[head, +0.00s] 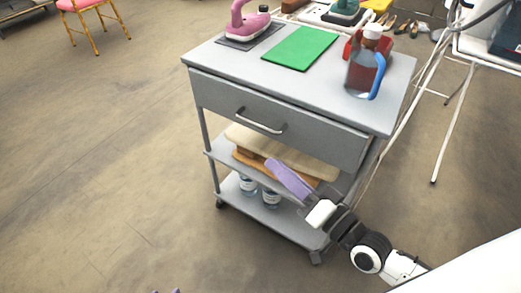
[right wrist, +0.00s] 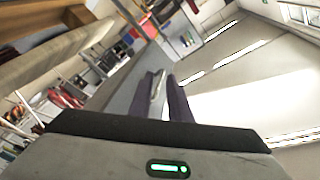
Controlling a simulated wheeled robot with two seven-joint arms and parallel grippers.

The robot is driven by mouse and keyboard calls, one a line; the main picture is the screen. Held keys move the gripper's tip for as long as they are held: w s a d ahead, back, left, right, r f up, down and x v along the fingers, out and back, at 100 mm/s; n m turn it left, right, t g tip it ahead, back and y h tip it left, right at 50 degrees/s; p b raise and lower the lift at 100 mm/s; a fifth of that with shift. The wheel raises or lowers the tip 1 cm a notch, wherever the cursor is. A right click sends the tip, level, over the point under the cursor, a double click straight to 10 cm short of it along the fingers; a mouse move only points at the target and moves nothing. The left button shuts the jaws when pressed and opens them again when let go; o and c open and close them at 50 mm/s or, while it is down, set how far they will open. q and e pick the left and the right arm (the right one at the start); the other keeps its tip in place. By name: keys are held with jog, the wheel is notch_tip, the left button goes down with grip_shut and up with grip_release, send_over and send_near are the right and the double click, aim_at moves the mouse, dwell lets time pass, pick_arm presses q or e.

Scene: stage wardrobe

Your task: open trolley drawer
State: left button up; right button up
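The grey trolley (head: 205,62) stands in the middle of the head view. Only purple tips of my left gripper (head: 166,291) show at the bottom edge.
On the trolley top are a pink iron (head: 246,24), a green mat (head: 301,48) and a bottle with a blue handle (head: 362,72). Boards (head: 300,160) and bottles (head: 247,184) sit on the lower shelves. A white-legged stand (head: 448,140) is at right.

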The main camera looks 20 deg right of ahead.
aim_at(259, 124)
jog(key=w+r+m, duration=0.1)
jog(key=w, duration=0.2)
jog(key=w+r+t+b, duration=0.1)
jog(key=w, duration=0.3)
jog(key=w+a+r+m+t+b, duration=0.1)
jog(key=w, duration=0.3)
jog(key=shift+w+r+m, duration=0.1)
jog(key=shift+r+m, duration=0.2)
jog(key=shift+r, duration=0.1)
grip_shut()
